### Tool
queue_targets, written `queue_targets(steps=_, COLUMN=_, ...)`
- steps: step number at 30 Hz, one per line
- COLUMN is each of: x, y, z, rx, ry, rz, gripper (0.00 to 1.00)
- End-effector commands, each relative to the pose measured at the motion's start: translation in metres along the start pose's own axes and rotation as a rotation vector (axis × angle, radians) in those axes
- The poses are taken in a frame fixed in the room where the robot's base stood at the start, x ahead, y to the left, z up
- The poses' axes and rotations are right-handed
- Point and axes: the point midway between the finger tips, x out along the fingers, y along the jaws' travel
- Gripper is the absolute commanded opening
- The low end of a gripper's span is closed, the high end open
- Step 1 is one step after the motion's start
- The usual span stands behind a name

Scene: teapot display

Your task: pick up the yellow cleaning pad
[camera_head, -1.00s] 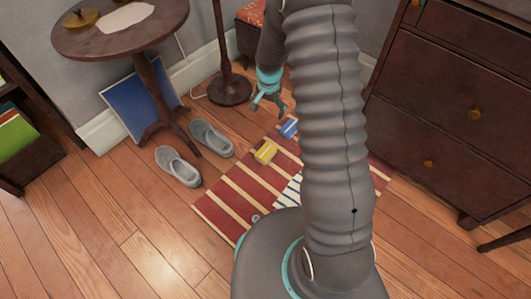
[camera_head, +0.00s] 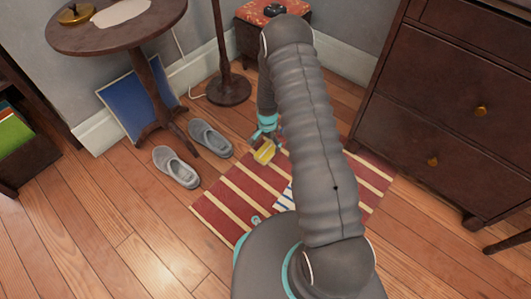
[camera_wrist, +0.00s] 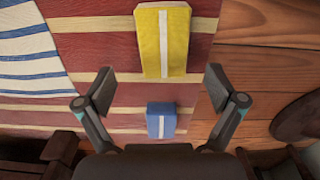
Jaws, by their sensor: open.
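The yellow cleaning pad (camera_wrist: 149,45), with a pale stripe down its middle, lies on the red striped rug near the rug's edge. It also shows in the head view (camera_head: 264,152), just below my gripper (camera_head: 262,138). In the wrist view my gripper (camera_wrist: 159,82) is open and empty, its fingers spread wide. The yellow pad is ahead of the fingertips, lined up with the gap between them. A blue pad (camera_wrist: 154,122) with a pale stripe lies on the rug nearer the gripper's base. My arm hides part of the rug in the head view.
Grey slippers (camera_head: 176,167) stand left of the rug (camera_head: 222,208). A lamp stand (camera_head: 228,88) and a round table (camera_head: 60,40) are behind. A dark drawer chest (camera_head: 440,110) stands to the right. A blue and white striped cloth (camera_wrist: 30,55) lies on the rug.

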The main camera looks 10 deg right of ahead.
Motion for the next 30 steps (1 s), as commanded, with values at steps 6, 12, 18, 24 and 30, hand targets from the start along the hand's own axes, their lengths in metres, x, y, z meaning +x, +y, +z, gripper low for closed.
queue_targets(steps=6, x=0.010, y=0.000, z=0.001, rx=0.000, ry=-0.001, rz=0.001, gripper=0.94)
queue_targets(steps=12, x=0.033, y=-0.004, z=0.006, rx=0.000, ry=-0.001, rz=0.001, gripper=0.94)
queue_targets(steps=18, x=0.057, y=-0.005, z=0.007, rx=0.000, ry=-0.001, rz=0.001, gripper=0.94)
queue_targets(steps=24, x=0.058, y=-0.005, z=0.007, rx=0.000, ry=0.000, rz=0.000, gripper=0.94)
queue_targets(steps=30, x=0.058, y=-0.005, z=0.007, rx=0.000, ry=0.000, rz=0.000, gripper=0.56)
